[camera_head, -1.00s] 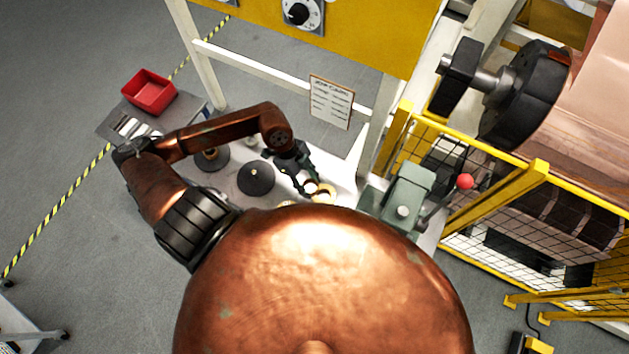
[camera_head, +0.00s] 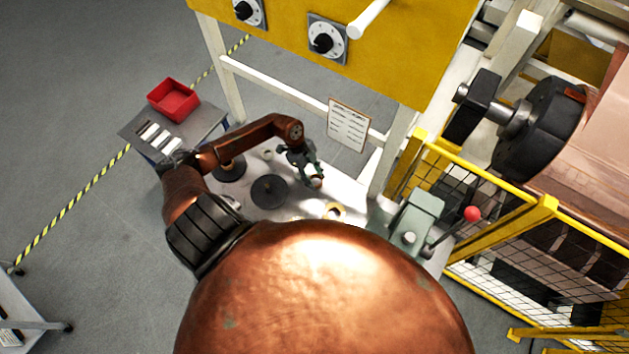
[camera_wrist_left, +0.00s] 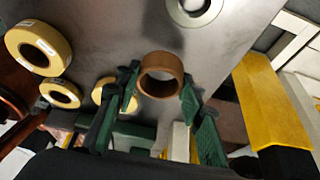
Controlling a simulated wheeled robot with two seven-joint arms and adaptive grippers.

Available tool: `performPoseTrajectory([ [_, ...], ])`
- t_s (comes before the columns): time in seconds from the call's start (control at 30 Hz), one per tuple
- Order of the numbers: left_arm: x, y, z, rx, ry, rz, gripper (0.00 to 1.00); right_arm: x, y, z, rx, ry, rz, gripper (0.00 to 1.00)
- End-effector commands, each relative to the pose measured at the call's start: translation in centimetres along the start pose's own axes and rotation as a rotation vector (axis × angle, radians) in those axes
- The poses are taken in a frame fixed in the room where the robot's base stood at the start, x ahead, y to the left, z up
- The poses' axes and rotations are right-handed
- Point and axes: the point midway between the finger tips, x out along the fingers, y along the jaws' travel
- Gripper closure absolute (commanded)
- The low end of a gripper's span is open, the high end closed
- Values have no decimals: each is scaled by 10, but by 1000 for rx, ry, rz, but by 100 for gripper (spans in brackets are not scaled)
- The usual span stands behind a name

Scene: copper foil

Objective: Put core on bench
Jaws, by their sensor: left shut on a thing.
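My left gripper (camera_head: 308,172) is over the grey bench (camera_head: 300,209) in the head view. It is shut on the core (camera_wrist_left: 164,60), a short brown ring. In the left wrist view, the green fingers (camera_wrist_left: 159,92) sit at both sides of the ring, and its open bore faces the camera. In the head view the core (camera_head: 317,181) is a small brown spot at the fingertips. The bench top shows behind the core in the wrist view; I cannot tell the exact gap. My right gripper is not in view.
Dark discs (camera_head: 269,191) stand on the bench left of the gripper. Pale tape rolls (camera_wrist_left: 38,48) lie near the core. A green lever press (camera_head: 416,218) stands at the bench's right end, beside a yellow mesh fence (camera_head: 487,228). A red bin (camera_head: 173,100) is at the left.

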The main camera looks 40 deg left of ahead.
Motion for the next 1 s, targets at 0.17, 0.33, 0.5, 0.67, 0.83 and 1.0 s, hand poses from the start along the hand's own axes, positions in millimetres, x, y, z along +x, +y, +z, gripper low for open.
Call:
performPoseTrajectory([
  [0.17, 20, -1, 10, -5, 3, 3, 74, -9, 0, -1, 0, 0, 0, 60],
  [0.33, 31, -2, 16, -2, 0, 0, 74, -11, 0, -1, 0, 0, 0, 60],
  [0.5, 31, -2, 16, -1, -1, 0, 74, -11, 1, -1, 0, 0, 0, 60],
  [0.67, 32, -2, 16, -2, -1, 1, 61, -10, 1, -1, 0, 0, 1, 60],
  [0.83, 32, -2, 16, -2, -1, 1, 49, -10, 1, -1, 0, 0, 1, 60],
  [1.0, 32, -2, 16, -2, -1, 1, 46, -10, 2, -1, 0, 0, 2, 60],
])
